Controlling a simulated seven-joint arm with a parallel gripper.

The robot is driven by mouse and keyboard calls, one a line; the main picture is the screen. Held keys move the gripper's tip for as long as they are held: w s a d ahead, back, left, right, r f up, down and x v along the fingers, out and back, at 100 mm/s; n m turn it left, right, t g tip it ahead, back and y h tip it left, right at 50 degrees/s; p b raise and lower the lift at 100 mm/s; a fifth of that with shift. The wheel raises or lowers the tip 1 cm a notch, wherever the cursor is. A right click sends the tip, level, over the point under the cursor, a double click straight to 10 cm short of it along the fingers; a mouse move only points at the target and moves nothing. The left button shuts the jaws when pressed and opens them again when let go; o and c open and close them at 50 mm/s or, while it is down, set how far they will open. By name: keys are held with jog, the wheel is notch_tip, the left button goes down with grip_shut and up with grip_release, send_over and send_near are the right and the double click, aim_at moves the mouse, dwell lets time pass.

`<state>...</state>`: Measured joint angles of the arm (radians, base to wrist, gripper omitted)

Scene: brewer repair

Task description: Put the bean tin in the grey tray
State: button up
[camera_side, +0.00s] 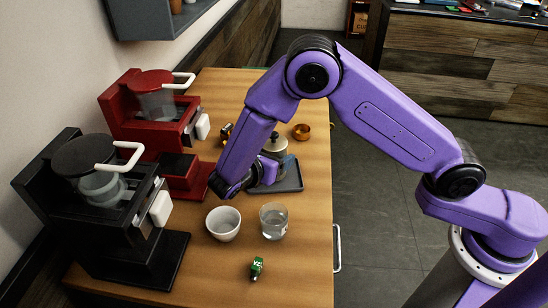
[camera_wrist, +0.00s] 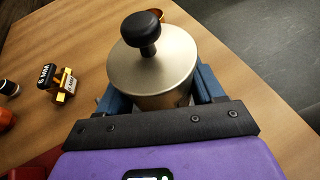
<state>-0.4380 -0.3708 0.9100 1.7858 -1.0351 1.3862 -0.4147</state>
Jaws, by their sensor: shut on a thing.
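The bean tin (camera_side: 276,144) is a pale metal can with a lid and a black knob. In the wrist view the tin (camera_wrist: 152,72) stands between the blue fingers of my gripper (camera_wrist: 162,92), which is shut on its sides. In the side view my gripper (camera_side: 270,165) is partly hidden by my own arm. The grey tray (camera_side: 291,186) is dark and flat and lies on the table under or just behind the tin. I cannot tell whether the tin touches the tray. The tray does not show clearly in the wrist view.
A white cup (camera_side: 223,224) and a glass (camera_side: 273,221) stand in front of the tray. A small green item (camera_side: 257,268) lies nearer. A copper bowl (camera_side: 301,131) is behind. A red brewer (camera_side: 150,115) and a black brewer (camera_side: 100,210) stand along the left.

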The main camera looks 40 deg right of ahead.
jog(key=shift+f, duration=0.3)
jog(key=o, duration=1.2)
jog(key=shift+f, duration=0.15)
jog(key=shift+r, duration=0.2)
jog(key=v, duration=0.7)
jog(key=shift+s+a+r, duration=0.1)
jog(key=shift+s+a, duration=0.05)
jog(key=shift+a, duration=0.1)
